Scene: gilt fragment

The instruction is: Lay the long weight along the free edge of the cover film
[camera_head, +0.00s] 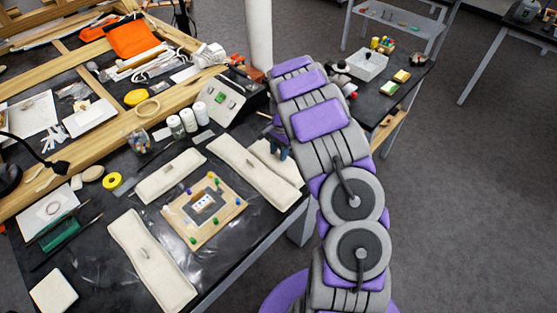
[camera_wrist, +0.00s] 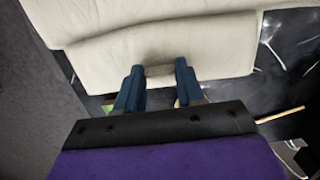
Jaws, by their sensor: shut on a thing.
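My gripper (camera_head: 281,149) is shut on the small tab (camera_wrist: 159,71) of a cream padded weight (camera_wrist: 150,45). In the head view, this weight (camera_head: 275,164) shows partly under my gripper, at the table's right edge. Another long cream weight (camera_head: 250,176) lies beside it, with its own tab showing. A third cream weight (camera_head: 150,262) lies at the front left, and a shorter one (camera_head: 170,176) lies behind the pinned board. Clear, wrinkled cover film (camera_head: 95,268) shows as glints on the black tabletop. Its free edge is hard to make out.
A wooden board (camera_head: 205,212) with coloured pins and a small fragment lies between the weights. White jars (camera_head: 188,120), a grey device (camera_head: 230,97) and yellow tape (camera_head: 112,181) stand behind. Open floor lies to the right, with a side table (camera_head: 385,95) beyond.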

